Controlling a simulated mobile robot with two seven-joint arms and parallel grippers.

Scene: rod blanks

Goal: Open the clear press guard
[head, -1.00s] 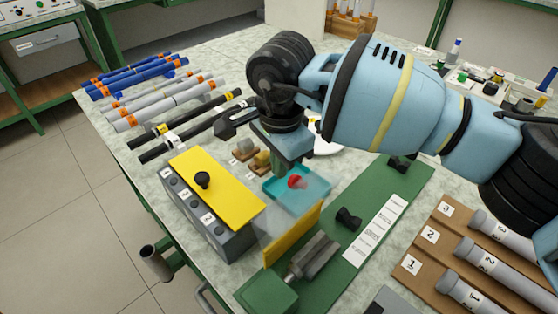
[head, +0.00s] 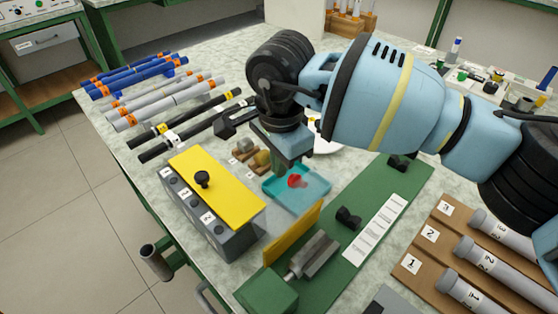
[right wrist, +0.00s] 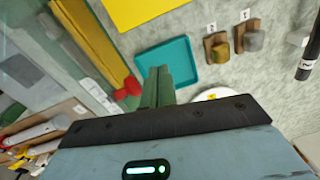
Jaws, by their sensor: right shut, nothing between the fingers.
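The press (head: 315,255) stands on a long green base. Its guard has a yellow panel (head: 293,234) and a see-through part that is hard to make out in the head view; the clear pane (right wrist: 50,75) shows at the left of the right wrist view. A red knob (head: 295,181) appears by the guard and also shows in the right wrist view (right wrist: 129,88). My right gripper (head: 281,171) is shut and empty, above the teal tray. Its fingertips (right wrist: 156,72) look just right of the knob; contact cannot be told. My left gripper is out of view.
The teal tray (head: 316,196) lies beside the press. A grey box with a yellow top (head: 228,190) stands to the left. Several blue, grey and black rods (head: 165,98) lie at the back left. A wooden rack (head: 415,262) with grey tubes is at the right.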

